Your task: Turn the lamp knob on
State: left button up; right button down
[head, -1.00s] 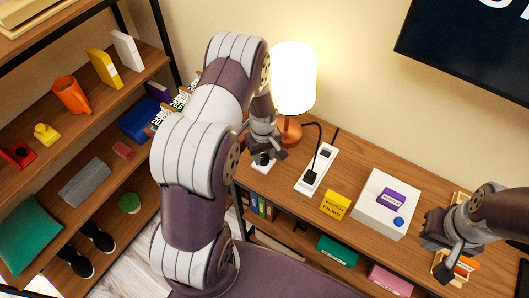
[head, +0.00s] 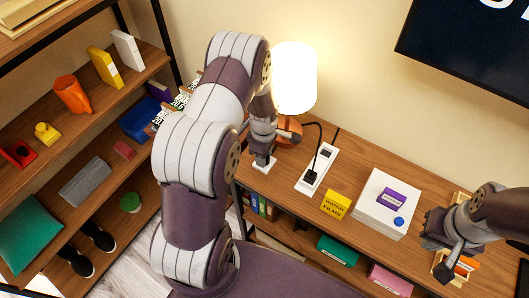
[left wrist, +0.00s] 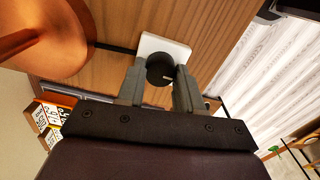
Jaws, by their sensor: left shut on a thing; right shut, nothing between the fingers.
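A lit lamp (head: 294,80) with a white shade and copper base stands at the left end of the wooden sideboard. A round black knob (left wrist: 160,68) sits on a small white plate (left wrist: 168,44); the plate also shows in the head view (head: 263,165) in front of the lamp. My left gripper (head: 263,153) is shut on the knob, with one finger on each side of it in the left wrist view (left wrist: 160,80). In the head view the knob is mostly hidden by it. My right gripper (head: 446,264) is shut and empty over the sideboard's right end.
A white power strip (head: 318,168) with a black plug and cable lies right of the lamp. A yellow box (head: 335,205) and a white box (head: 385,204) stand further right. A shelf (head: 150,63) with several objects stands at the left.

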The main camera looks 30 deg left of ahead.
pick_arm(q)
jog(key=shift+w+r, duration=0.1)
jog(key=shift+w, duration=0.05)
dwell(0.4)
jog(key=o, duration=1)
jog(key=shift+d, duration=0.1)
jog(key=shift+o, duration=0.2)
notch_tip(320, 180, up, 13)
jog(key=b, duration=0.1)
jog(key=s+d+r+m, duration=0.2)
jog(key=s+d+m, duration=0.2)
jog(key=s+m, duration=0.3)
jog(key=s+d+r+m+t, duration=0.1)
jog(key=s+d+r+m, duration=0.2)
jog(key=s+m, duration=0.4)
jog(key=d+m, duration=0.1)
jog(key=m, duration=0.3)
jog(key=shift+m, duration=0.4)
